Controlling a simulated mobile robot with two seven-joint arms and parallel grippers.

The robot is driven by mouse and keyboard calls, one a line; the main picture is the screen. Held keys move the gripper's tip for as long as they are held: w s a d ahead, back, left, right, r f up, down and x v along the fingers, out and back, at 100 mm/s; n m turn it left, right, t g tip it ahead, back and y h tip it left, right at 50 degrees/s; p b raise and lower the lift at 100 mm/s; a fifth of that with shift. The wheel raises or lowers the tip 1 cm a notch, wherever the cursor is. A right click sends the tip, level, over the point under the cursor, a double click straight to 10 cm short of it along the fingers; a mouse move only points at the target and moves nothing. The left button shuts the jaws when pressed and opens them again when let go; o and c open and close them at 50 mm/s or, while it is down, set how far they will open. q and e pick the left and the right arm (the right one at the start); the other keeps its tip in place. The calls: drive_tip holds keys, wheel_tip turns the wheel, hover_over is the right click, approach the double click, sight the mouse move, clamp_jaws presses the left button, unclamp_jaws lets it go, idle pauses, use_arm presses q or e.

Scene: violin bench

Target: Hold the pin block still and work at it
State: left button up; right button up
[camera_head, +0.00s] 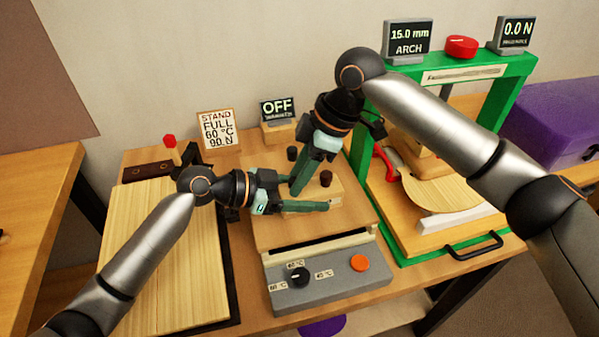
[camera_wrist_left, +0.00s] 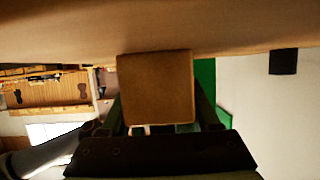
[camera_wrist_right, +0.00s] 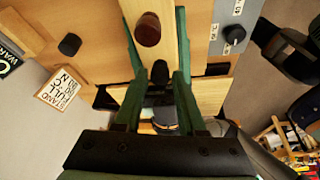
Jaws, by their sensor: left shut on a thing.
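The pin block (camera_head: 334,193) is a pale wooden block on the bench, with a brown round pin (camera_head: 326,178) standing on it. My left gripper (camera_head: 305,200) comes in from the left and is shut on the block, one green finger along each long side. In the left wrist view the block's brown end (camera_wrist_left: 155,88) sits between the fingers. My right gripper (camera_head: 304,178) reaches down over the block from above. In the right wrist view its fingers stand apart, with the brown pin (camera_wrist_right: 148,28) between their tips. A second dark peg (camera_wrist_right: 160,72) shows between the fingers. Contact with the pin cannot be told.
A black knob (camera_head: 292,153) stands behind the block. A grey control box (camera_head: 325,278) is in front. A green press frame (camera_head: 370,170) holding a curved wooden plate (camera_head: 440,193) stands right. A display reading OFF (camera_head: 278,109) and a stand card (camera_head: 218,130) are behind.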

clamp_jaws()
idle(0.5)
idle(0.4)
